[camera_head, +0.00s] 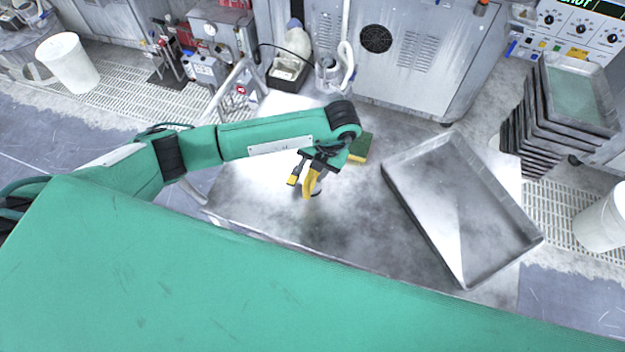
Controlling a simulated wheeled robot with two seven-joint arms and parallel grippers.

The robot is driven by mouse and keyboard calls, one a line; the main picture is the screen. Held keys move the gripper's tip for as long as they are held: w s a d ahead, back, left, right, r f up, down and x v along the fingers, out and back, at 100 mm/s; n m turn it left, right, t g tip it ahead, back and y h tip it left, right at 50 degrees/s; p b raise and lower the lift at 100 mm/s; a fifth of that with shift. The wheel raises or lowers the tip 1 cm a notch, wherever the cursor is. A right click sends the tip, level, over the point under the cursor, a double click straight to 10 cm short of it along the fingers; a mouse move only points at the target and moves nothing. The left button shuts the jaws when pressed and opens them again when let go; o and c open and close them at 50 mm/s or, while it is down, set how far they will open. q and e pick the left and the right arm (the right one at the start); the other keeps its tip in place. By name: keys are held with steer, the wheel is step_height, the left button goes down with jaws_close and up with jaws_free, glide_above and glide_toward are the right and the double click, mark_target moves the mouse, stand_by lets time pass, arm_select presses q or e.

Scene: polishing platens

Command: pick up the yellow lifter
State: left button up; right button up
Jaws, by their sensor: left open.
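The yellow lifter (309,186) is a small, curved yellow piece above or on the metal table, close to the table's middle. A thin dark curved part shows beside its lower end. My left gripper (301,181) points down right at it, with its fingers apart. One finger with a yellow tip is just left of the lifter. The other finger is hard to make out against the yellow piece, and I cannot tell whether it touches it. The upper end of the lifter is hidden by the gripper. My right gripper is out of view.
A large empty metal tray (396,174) lies on the right of the metal table (262,205). A green and yellow sponge (361,148) lies behind my left wrist. A white bottle (297,42) and a jug stand at the back. The table's front left is clear.

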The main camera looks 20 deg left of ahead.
arm_select(q)
jaws_close()
steer(key=shift+w+r, duration=0.1)
stand_by(1.2)
